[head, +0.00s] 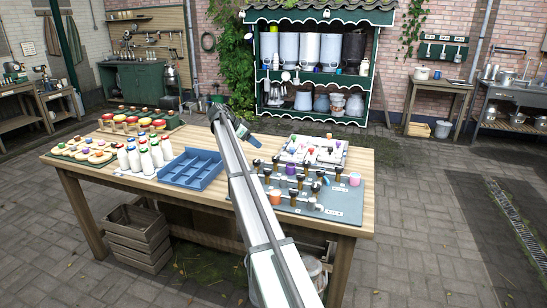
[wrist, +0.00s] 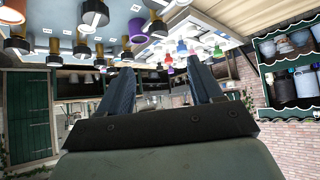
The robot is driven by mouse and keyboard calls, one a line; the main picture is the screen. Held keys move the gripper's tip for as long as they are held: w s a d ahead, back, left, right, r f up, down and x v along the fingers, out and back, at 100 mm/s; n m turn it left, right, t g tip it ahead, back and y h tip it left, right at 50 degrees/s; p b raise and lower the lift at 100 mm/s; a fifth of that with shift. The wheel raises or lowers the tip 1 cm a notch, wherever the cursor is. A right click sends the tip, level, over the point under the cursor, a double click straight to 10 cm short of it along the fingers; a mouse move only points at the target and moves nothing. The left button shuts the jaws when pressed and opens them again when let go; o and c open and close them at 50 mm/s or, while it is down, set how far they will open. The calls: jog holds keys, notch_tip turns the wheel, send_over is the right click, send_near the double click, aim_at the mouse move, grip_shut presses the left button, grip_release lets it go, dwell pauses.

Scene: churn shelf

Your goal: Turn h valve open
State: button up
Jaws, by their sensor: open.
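A grey valve board (head: 345,212) lies on the right part of the wooden table. Several black-topped valves with brass-coloured stems stand on it, along with a purple, an orange and a pink piece. The labels are too small to read, so I cannot tell which valve is h. In the wrist view, which looks upside down, the valves hang along the top, one black-topped valve (wrist: 95,14) being near. My gripper (wrist: 162,80) is open, with nothing visible between its blue-grey fingers. In the head view my gripper (head: 248,138) is at the table's far edge, left of the board and apart from it.
A white tray (head: 312,152) with coloured pieces sits behind the board. A blue divided tray (head: 192,169), several white bottles (head: 143,155) and racks of coloured-topped items fill the table's left half. A green shelf (head: 255,78) with jugs stands behind. My arm crosses the table's middle.

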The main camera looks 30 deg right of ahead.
aim_at(276, 157)
jog(key=x, duration=1.4)
jog(key=shift+s+d, duration=0.1)
jog(key=c, duration=1.1)
